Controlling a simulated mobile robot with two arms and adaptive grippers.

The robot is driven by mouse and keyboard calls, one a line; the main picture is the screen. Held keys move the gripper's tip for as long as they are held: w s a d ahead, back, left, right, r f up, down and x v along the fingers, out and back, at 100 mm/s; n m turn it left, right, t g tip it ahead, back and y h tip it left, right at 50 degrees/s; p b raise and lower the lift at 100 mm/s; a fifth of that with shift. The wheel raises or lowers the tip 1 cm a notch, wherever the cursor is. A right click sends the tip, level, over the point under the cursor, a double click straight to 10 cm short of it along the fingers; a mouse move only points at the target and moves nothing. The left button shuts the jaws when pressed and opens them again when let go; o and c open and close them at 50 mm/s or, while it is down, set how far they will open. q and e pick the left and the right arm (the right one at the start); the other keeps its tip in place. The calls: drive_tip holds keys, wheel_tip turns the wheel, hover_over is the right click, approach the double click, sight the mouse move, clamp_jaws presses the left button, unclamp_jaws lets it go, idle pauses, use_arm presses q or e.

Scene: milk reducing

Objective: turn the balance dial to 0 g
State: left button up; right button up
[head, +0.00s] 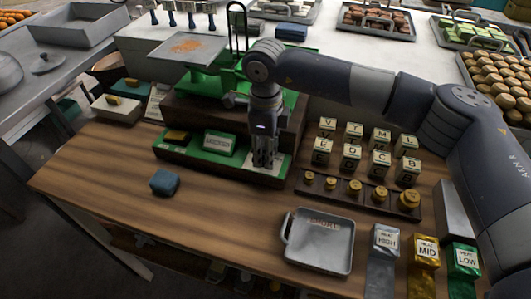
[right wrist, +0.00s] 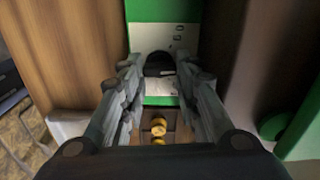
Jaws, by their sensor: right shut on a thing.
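The green balance (head: 215,88) stands at the back of the wooden table, with a grey weighing pan (head: 187,47) on its left that holds some brown bits. My right gripper (head: 264,163) points down at the right end of the balance's low green front and covers the dial in the head view. In the right wrist view the dial (right wrist: 160,64) is a dark round knob on a pale panel (right wrist: 160,40), between the two fingers of my right gripper (right wrist: 160,72). The fingers are shut on it. The dial's reading is too small to tell. My left gripper is not in view.
Lettered cubes (head: 350,157) and a rack of brass weights (head: 354,188) stand right of the gripper. A grey square pan (head: 319,242) and heat blocks (head: 426,250) are at the front right. A blue block (head: 164,182) lies left, with bare wood around it.

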drive_tip(key=n+b, duration=0.1)
drive_tip(key=b, duration=0.1)
drive_tip(key=n+b, duration=0.1)
drive_tip(key=n, duration=0.1)
drive_tip(key=shift+w+f+b, duration=0.1)
drive_tip(key=shift+f+b, duration=0.1)
drive_tip(key=shift+b, duration=0.15)
drive_tip(key=n+b, duration=0.2)
drive_tip(key=n, duration=0.1)
drive_tip(key=shift+w+r+n+b, duration=0.1)
drive_tip(key=shift+n+b, duration=0.2)
drive_tip(key=n+b, duration=0.1)
drive_tip(key=n, duration=0.3)
drive_tip(key=shift+a+r+b, duration=0.1)
drive_tip(key=shift+r+b, duration=0.05)
drive_tip(key=shift+b, duration=0.15)
drive_tip(key=shift+w+n, duration=0.1)
drive_tip(key=shift+n, duration=0.2)
drive_tip(key=o, duration=0.8)
wheel_tip(320, 180, up, 12)
drive_tip(key=shift+r, duration=0.1)
